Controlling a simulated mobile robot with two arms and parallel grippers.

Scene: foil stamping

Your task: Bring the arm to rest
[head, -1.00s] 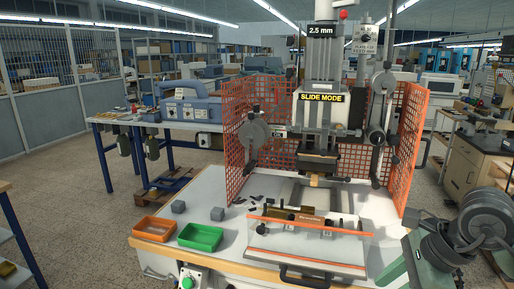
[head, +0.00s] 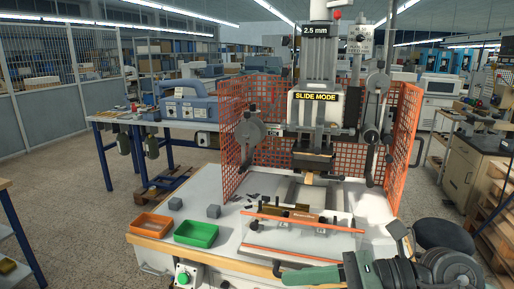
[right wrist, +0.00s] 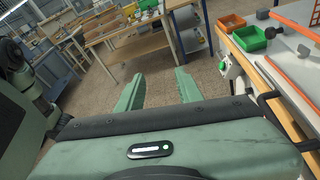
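My right arm enters the head view at the lower right, in front of the bench. Its green gripper (head: 305,276) points left, low beside the bench's front edge. In the right wrist view the two green fingers (right wrist: 159,73) stand apart with nothing between them, over the floor to the left of the bench edge. My left arm and gripper are in neither view. The stamping press (head: 318,110), marked "SLIDE MODE", stands on the bench with its head raised above the slide.
A clear guard with an orange edge (head: 300,223) and a black handle (head: 283,270) are at the front. Orange mesh (head: 405,140) flanks the press.

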